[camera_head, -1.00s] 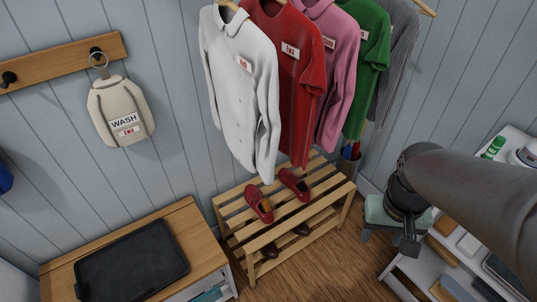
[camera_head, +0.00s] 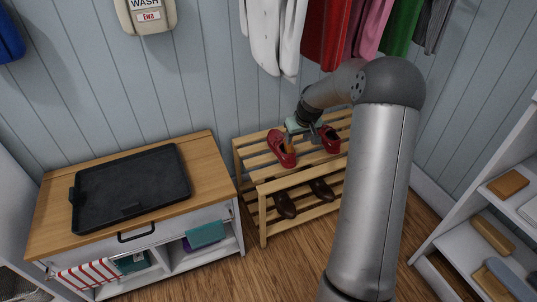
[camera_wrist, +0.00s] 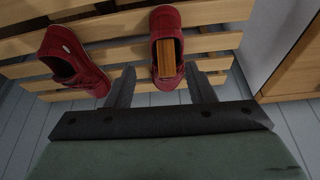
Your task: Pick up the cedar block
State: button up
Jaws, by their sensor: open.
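The cedar block (camera_wrist: 167,57) is a small orange-brown, grooved piece sitting in the opening of a red shoe (camera_wrist: 163,20) in the wrist view. In the head view this is the left red shoe (camera_head: 280,150) on the wooden rack's top, and only a bit of orange shows there beside my gripper. My gripper (camera_wrist: 160,76) is open and empty, its fingers on either side of that shoe's heel end and the block between them in the picture. I cannot tell how far the fingertips are above the block.
The other red shoe (camera_head: 329,138) stands beside it on the slatted rack (camera_head: 266,189). Brown shoes (camera_head: 285,205) are on the lower shelf. A wood-topped cabinet (camera_head: 205,165) with a black tray (camera_head: 130,190) stands left of the rack. Hanging clothes (camera_head: 325,35) are above and behind.

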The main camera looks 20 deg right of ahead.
jog(key=shift+w+a+f+b, duration=0.15)
jog(key=shift+w+f+b, duration=0.1)
jog(key=shift+w+f, duration=0.2)
jog(key=shift+w+a+f+b, duration=0.2)
jog(key=shift+w+f, duration=0.15)
jog(key=shift+w, duration=0.2)
jog(key=b+x, duration=0.1)
jog(key=x, duration=0.1)
jog(key=b+x, duration=0.1)
jog(key=x, duration=0.2)
jog(key=shift+w+a+b, duration=0.1)
jog(key=shift+w+b, duration=0.2)
grip_shut()
